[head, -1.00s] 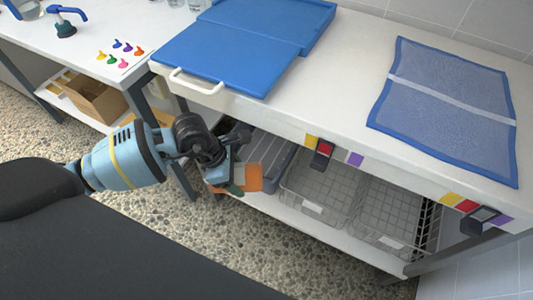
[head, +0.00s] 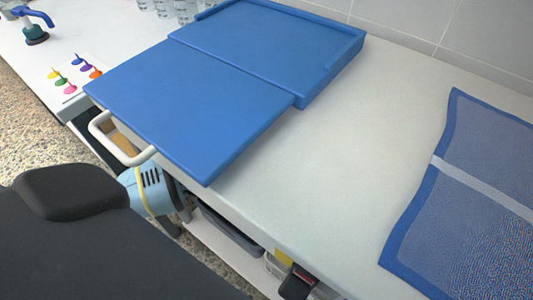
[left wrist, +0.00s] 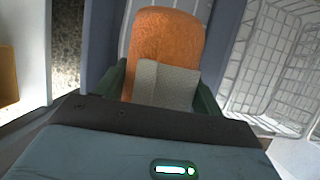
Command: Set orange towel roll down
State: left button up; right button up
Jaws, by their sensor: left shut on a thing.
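The orange towel roll (left wrist: 168,40) shows in the left wrist view with a pale grey band (left wrist: 165,85) across its near part. My left gripper (left wrist: 163,88) is shut on it, with a dark green finger on each side. The roll is at or over the grey-blue tray on the shelf under the table; I cannot tell whether it touches the tray. My right gripper is in neither view.
A wire basket (left wrist: 275,60) stands to the right of the roll. In the head view, a blue board (head: 190,95) with a white handle (head: 120,140) overhangs the table's front edge. A blue-edged mesh mat (head: 480,180) lies at right. The tabletop between them is clear.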

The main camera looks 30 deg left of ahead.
pick_arm(q)
jog(key=shift+f, duration=0.1)
notch_tip(320, 180, down, 4)
jog(key=shift+s+f+b, duration=0.1)
jog(key=shift+f+b, duration=0.15)
jog(key=shift+b, duration=0.7)
jog(key=shift+f, duration=0.3)
notch_tip(320, 180, down, 5)
jog(key=shift+r+b, duration=0.2)
jog(key=shift+b, duration=0.8)
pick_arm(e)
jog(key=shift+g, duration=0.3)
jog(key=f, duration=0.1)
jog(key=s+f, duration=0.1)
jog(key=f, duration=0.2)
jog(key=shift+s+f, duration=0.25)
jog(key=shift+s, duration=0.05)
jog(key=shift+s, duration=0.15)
pick_arm(q)
jog(key=shift+f, duration=0.4)
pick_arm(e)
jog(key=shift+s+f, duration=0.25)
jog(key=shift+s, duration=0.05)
pick_arm(q)
jog(key=shift+f, duration=0.2)
